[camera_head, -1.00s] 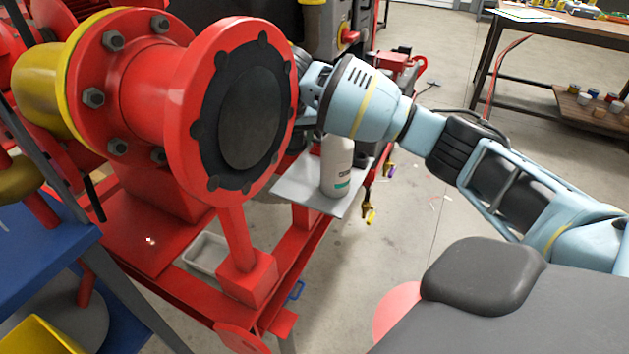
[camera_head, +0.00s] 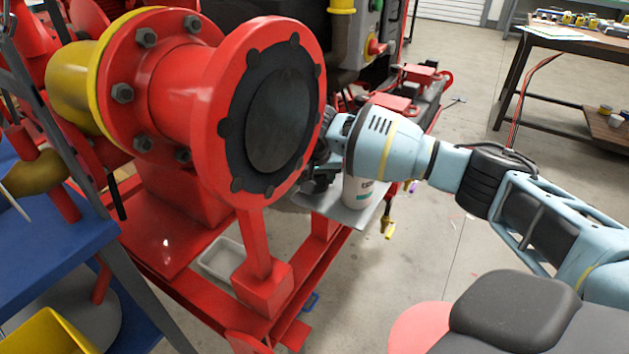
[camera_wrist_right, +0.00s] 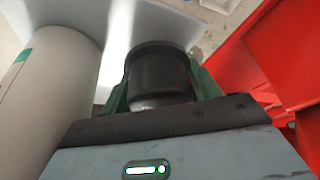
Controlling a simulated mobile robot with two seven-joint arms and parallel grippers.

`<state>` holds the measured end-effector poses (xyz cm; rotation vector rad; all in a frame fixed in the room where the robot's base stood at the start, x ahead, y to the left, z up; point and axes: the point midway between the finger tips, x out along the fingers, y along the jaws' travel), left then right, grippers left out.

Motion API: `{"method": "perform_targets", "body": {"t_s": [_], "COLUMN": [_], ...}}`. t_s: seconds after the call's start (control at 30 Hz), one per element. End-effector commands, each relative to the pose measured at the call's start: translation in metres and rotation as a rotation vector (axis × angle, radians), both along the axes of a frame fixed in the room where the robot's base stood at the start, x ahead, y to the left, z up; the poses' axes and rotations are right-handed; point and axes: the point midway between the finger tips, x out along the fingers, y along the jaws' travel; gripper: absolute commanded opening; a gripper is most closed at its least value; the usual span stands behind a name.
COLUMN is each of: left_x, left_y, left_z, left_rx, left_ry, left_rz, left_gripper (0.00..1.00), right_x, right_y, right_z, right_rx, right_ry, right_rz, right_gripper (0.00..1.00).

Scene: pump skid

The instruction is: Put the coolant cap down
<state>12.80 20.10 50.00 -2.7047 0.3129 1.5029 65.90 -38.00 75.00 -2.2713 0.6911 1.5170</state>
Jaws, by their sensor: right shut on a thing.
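In the right wrist view, the dark coolant cap (camera_wrist_right: 158,70) sits between the green fingers of my right gripper (camera_wrist_right: 160,84), which is shut on it. The cap is over the pale shelf (camera_wrist_right: 140,22); I cannot tell whether it touches it. In the head view, my right gripper (camera_head: 320,172) is low over the shelf (camera_head: 352,216), just right of the big red flange, which partly hides it. The cap cannot be made out clearly there. My left gripper is not in view.
A white bottle (camera_head: 356,191) stands on the shelf close beside my right gripper; it also shows at left in the wrist view (camera_wrist_right: 45,95). The red flange (camera_head: 218,105) and red skid frame (camera_head: 318,262) are close by. A workbench (camera_head: 570,36) stands at far right.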

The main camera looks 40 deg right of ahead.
Motion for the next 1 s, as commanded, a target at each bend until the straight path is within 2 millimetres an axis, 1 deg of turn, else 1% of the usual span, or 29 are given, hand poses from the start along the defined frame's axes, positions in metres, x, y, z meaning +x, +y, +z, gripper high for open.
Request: {"method": "perform_targets", "body": {"t_s": [0.03,0.1,0.47,0.5,0.63,1.0], "left_x": [0.0003,0.0016,0.0053,0.005,0.0048,0.002], "left_y": [0.0001,0.0001,-0.0001,-0.0001,-0.0001,-0.0007], "left_z": [-0.0022,-0.0024,0.002,0.0014,0.0012,-0.002], "left_rx": [0.001,0.001,0.001,0.0,0.0,-0.002], "left_ry": [0.0,-0.002,-0.01,-0.01,-0.009,-0.003], "left_rz": [-0.001,0.0,0.0,0.0,0.0,0.002], "left_gripper": [0.36,0.36,0.36,0.36,0.36,0.36], "right_x": [-0.0001,0.0001,0.0003,0.0004,0.0003,0.0004], "right_y": [-0.0004,-0.0005,-0.0003,-0.0005,-0.0004,-0.0004], "right_z": [-0.0074,-0.01,-0.0117,-0.0117,-0.012,-0.0088], "right_rx": [-0.001,0.0,0.0,-0.001,-0.001,0.0], "right_ry": [0.001,0.0,-0.001,-0.002,-0.001,-0.002], "right_rz": [0.0,0.0,-0.001,-0.001,0.0,0.0], "right_gripper": [0.34,0.34,0.34,0.67,0.83,0.83]}}
